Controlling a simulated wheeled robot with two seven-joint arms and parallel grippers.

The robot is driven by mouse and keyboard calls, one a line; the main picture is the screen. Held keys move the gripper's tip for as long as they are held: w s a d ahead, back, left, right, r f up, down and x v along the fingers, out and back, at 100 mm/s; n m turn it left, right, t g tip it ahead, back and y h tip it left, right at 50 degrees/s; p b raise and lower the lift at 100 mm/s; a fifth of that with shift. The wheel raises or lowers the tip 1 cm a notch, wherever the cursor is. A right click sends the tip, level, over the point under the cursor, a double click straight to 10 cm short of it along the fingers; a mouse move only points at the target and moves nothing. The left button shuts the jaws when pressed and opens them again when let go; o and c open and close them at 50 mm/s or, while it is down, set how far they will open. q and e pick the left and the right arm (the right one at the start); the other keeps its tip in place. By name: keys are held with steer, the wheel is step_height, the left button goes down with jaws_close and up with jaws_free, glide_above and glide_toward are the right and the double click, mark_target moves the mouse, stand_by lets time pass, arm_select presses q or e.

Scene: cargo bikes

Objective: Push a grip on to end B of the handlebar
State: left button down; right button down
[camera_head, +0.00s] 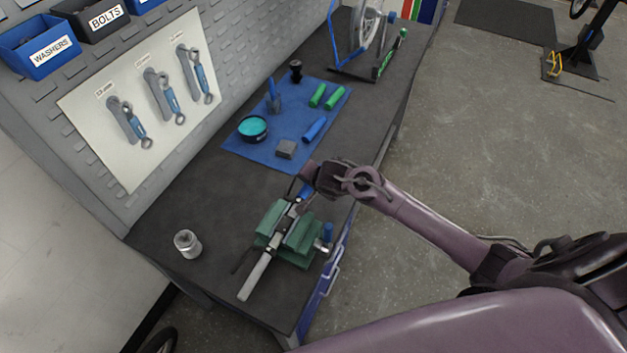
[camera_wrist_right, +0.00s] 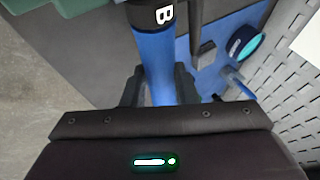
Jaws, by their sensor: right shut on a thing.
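The handlebar (camera_head: 257,273) is a pale bar clamped in a green-jawed vise (camera_head: 296,240) at the near bench edge. Its end B, a black band marked "B" (camera_wrist_right: 156,15), shows at the top of the right wrist view. A blue grip (camera_wrist_right: 156,62) lies in line with this end and appears to meet the band. How much of the bar is inside it is hidden. My right gripper (camera_head: 307,186) is shut on the blue grip, with its fingers (camera_wrist_right: 158,90) on either side. My left gripper is not in view.
A blue mat (camera_head: 245,160) holds another blue grip (camera_head: 314,129), two green grips (camera_head: 318,95), a teal-topped tin (camera_head: 253,128) and a grey block (camera_head: 286,149). A metal cylinder (camera_head: 187,244) stands left of the vise. A wheel stand (camera_head: 365,50) is at the far end.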

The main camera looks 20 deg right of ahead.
steer(key=c, duration=1.1)
jaws_free()
steer(key=shift+o, duration=0.2)
